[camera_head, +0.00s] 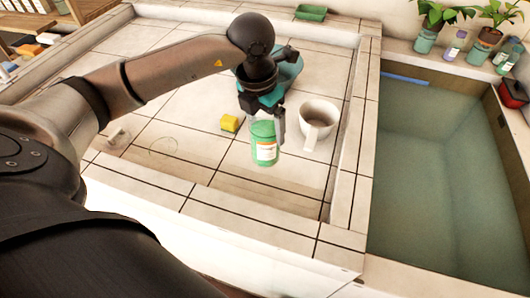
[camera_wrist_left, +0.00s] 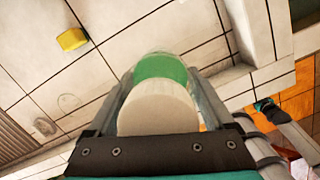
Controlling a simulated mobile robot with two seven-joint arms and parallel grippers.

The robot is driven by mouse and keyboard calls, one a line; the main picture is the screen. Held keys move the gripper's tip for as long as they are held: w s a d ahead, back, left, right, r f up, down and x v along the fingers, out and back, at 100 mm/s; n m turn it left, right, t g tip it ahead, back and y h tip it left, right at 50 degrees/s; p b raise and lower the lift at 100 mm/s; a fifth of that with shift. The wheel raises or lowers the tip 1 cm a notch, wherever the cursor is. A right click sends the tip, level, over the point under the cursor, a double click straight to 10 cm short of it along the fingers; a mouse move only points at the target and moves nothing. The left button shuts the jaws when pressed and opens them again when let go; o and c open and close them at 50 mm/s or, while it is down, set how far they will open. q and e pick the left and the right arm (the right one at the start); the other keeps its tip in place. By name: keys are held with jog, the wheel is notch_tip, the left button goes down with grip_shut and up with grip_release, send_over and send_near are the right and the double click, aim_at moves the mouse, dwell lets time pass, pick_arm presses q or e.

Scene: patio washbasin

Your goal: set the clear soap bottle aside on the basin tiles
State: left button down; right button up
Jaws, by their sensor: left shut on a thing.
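A green bottle (camera_head: 264,149) with a white-and-orange label is upright in my left gripper (camera_head: 268,125). In the left wrist view the bottle (camera_wrist_left: 160,68) shows a green body and a pale round top between the two fingers. I cannot tell whether its base touches the tiles. A small see-through or pale piece (camera_head: 117,138) is on the basin tiles (camera_head: 200,185) at the left, and a faint ring (camera_head: 163,146) shows beside it. I cannot tell what either is. My right gripper is not in view.
A white mug (camera_head: 318,122) stands close to the right of the held bottle. A yellow block (camera_head: 229,123) lies to its left. A green tray (camera_head: 311,12) is at the back. A raised rim (camera_head: 348,160) separates the tiles from the water trough (camera_head: 430,170).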

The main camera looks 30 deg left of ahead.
aim_at(266, 153)
pick_arm(q)
notch_tip(266, 153, down, 4)
jog(key=shift+r, duration=0.2)
jog(key=shift+f+b, duration=0.35)
jog(key=shift+f, duration=0.5)
notch_tip(266, 153, down, 4)
jog(key=shift+r+b, duration=0.25)
jog(key=shift+b, duration=0.15)
jog(key=shift+f, duration=0.1)
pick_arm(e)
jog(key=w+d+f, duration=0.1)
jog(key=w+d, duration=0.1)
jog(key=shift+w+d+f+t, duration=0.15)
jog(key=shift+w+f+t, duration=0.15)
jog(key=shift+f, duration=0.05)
pick_arm(q)
jog(key=shift+f, duration=0.1)
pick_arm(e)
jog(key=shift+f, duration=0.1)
pick_arm(q)
grip_release()
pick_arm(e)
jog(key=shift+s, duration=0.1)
